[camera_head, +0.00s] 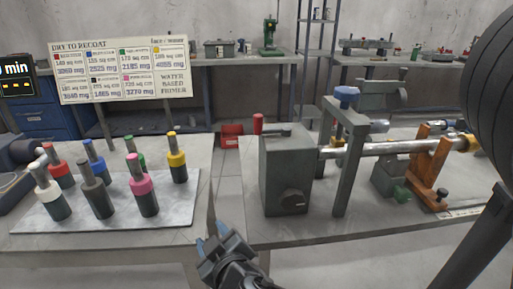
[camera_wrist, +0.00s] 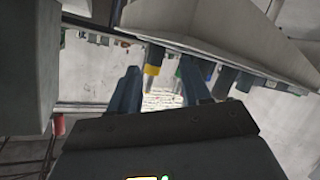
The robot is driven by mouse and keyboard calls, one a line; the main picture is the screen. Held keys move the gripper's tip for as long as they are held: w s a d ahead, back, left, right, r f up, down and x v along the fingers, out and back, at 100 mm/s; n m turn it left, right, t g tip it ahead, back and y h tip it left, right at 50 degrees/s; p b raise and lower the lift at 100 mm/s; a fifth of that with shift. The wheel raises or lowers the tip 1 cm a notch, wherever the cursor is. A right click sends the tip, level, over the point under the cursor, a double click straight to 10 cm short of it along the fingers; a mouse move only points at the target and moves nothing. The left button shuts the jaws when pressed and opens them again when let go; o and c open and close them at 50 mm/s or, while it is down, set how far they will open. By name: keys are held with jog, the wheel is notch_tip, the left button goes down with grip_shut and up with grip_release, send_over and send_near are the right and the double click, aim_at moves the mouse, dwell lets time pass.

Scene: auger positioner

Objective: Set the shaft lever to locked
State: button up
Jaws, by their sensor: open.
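The positioner's grey box (camera_head: 286,172) stands on the right bench. A lever with a red knob (camera_head: 258,122) shows at its top left corner; its lower part is hard to make out. The metal shaft (camera_head: 385,148) runs right from the box. My gripper (camera_head: 213,234) is in front of the benches, left of and lower than the box, apart from the lever. In the wrist view, its fingers (camera_wrist: 158,75) are spread with nothing held. A red object (camera_wrist: 58,126) shows there at lower left; I cannot tell whether it is the knob.
Several colour-capped bottles (camera_head: 147,191) stand on a pale board (camera_head: 185,205) on the left bench. A grey upright (camera_head: 347,165) and wooden stand (camera_head: 431,165) flank the shaft. A red bin (camera_head: 231,135) lies behind.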

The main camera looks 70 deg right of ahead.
jog(key=w+d+r+m+g+h, duration=0.2)
jog(key=d+r+m+g+h, duration=0.15)
jog(key=d, duration=0.25)
jog(key=m+g+h+b, duration=0.3)
jog(key=m+g, duration=1)
jog(key=m, duration=0.2)
send_near(255, 124)
jog(key=x, duration=0.4)
jog(key=shift+x, duration=3.55)
jog(key=shift+c, duration=0.5)
grip_shut()
